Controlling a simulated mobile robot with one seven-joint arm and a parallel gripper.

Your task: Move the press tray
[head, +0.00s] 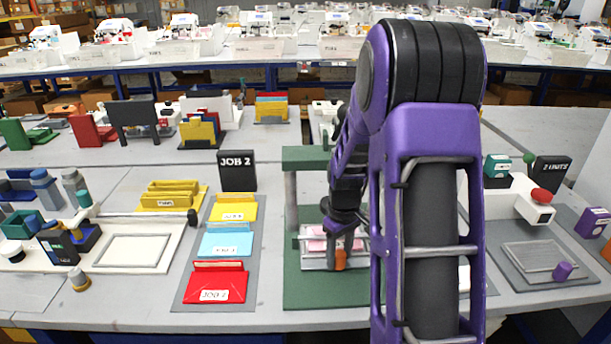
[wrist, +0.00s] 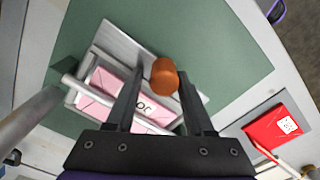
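The press tray (head: 312,262) is a silver tray holding pink sheets. It sits on the green base of the press (head: 300,290), and it also shows in the wrist view (wrist: 118,42). An orange-brown knob (head: 340,260) stands at its front edge; in the wrist view the knob (wrist: 165,76) appears between my fingertips. My gripper (head: 341,238) points down over the knob. Its two dark fingers (wrist: 163,80) are apart, with a gap visible beside the knob. Contact with the knob cannot be told. My arm hides the right part of the press.
A grey mat with yellow, blue and red holders (head: 215,287) lies left of the press, with a black JOB 2 sign (head: 237,171) behind. A grey plate device (head: 540,258) stands at the right. A grey post (head: 291,200) rises at the press's left.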

